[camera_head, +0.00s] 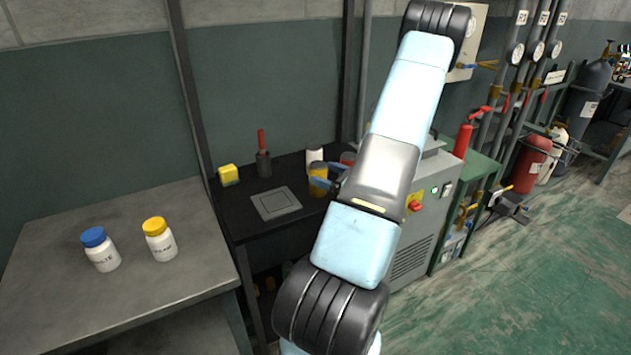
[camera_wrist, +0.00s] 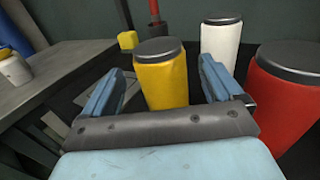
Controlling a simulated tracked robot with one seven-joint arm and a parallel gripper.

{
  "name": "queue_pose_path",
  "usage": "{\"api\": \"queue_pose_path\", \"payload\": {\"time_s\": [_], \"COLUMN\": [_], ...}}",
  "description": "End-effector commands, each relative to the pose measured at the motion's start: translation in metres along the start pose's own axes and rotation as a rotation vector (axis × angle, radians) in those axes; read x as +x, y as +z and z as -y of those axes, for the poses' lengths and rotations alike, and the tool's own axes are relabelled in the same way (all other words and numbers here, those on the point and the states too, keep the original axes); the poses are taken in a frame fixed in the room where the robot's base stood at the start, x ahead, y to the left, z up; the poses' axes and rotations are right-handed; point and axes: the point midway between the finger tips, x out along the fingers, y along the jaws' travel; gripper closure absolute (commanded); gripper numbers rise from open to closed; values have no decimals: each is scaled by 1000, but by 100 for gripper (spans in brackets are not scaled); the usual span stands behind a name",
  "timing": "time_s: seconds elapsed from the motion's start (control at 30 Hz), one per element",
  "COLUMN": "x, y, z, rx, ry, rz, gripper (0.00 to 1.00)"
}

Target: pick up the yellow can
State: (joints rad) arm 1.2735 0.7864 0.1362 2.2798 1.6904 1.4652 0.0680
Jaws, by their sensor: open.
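The yellow can (camera_wrist: 163,78) has a dark grey lid and stands upright on the black bench. In the wrist view it shows beyond and between the two blue fingers of my gripper (camera_wrist: 160,88). The fingers are apart, one on each side of it in the picture, and its lower part is hidden behind the gripper body. I cannot tell how deep it sits between the fingers. In the head view the yellow can (camera_head: 318,179) is at the right of the bench, with my gripper (camera_head: 327,174) at its right side, partly hidden by my arm.
A white can (camera_wrist: 221,45) stands just behind, and a red can (camera_wrist: 285,95) close on the right. A yellow block (camera_head: 228,175), a red-handled tool (camera_head: 263,155) and a flat grey plate (camera_head: 275,203) are on the black bench. Two white bottles stand on the grey table (camera_head: 120,295).

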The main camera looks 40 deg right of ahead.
Motion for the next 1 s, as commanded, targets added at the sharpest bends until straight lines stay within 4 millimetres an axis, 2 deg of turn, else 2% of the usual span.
{"api": "queue_pose_path", "payload": {"time_s": [0.17, 0.5, 0.77, 1.0], "x": [8, 49, 54, 54], "y": [2, 7, 7, 7], "z": [0, 2, 1, 1], "rx": [-1, -1, 0, 0], "ry": [1, 1, 1, 2], "rz": [1, 0, 0, 0], "gripper": [7, 7, 7, 28]}}
